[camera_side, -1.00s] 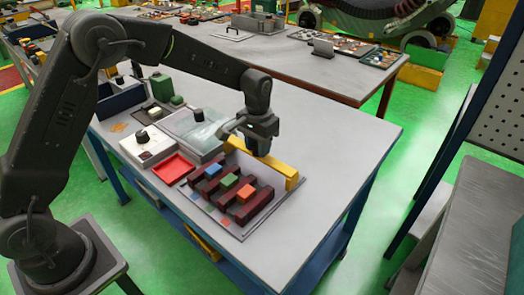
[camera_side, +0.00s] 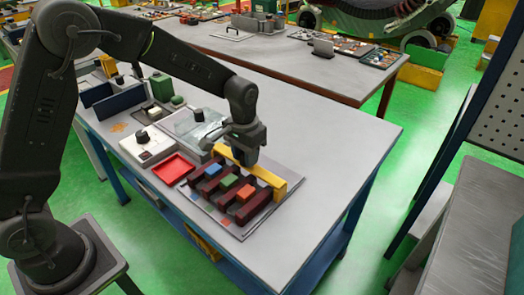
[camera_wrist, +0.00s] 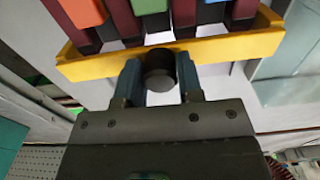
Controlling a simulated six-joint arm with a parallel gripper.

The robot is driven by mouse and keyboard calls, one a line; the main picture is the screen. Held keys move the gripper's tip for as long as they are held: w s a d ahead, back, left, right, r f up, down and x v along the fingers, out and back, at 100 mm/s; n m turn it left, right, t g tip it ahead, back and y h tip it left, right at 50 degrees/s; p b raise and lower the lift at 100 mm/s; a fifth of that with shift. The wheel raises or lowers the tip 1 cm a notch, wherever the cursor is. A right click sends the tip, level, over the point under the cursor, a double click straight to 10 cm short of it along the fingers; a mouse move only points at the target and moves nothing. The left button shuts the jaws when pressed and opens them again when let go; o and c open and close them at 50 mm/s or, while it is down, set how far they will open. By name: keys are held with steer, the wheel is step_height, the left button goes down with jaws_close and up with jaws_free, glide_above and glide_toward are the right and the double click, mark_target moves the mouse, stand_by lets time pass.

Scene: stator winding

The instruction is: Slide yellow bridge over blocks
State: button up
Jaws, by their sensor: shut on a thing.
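The yellow bridge (camera_side: 265,176) is a long bar along the back edge of the block fixture in the side view. In the wrist view the yellow bridge (camera_wrist: 215,50) lies across the ends of the dark red bars. My gripper (camera_side: 243,152) is over the bridge's middle; in the wrist view my gripper (camera_wrist: 160,78) is shut on a dark round knob at the bridge's near side. A blue block (camera_side: 213,171), a green block (camera_side: 229,181) and an orange block (camera_side: 245,193) sit in slots between the dark red bars (camera_side: 262,203).
A red tray (camera_side: 174,168) and a box with a black knob (camera_side: 148,144) stand left of the fixture. A clear-lidded box (camera_side: 196,126) is behind it. The table's right side (camera_side: 340,150) is clear.

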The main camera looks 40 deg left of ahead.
steer(key=shift+s, duration=2.95)
steer(key=o, duration=0.7)
steer(key=shift+r, duration=3.05)
steer(key=s+a+r+t, duration=0.1)
steer(key=s+r+t, duration=0.1)
steer(key=s, duration=0.4)
steer(key=s+a+r+t, duration=0.1)
steer(key=s+r, duration=0.4)
steer(key=s, duration=0.1)
steer(key=s+a+r+t, duration=0.1)
steer(key=s+r+t, duration=0.1)
steer(key=s, duration=0.4)
steer(key=shift+a+r+t, duration=0.3)
steer(key=shift+a+r, duration=0.1)
steer(key=shift+r, duration=0.35)
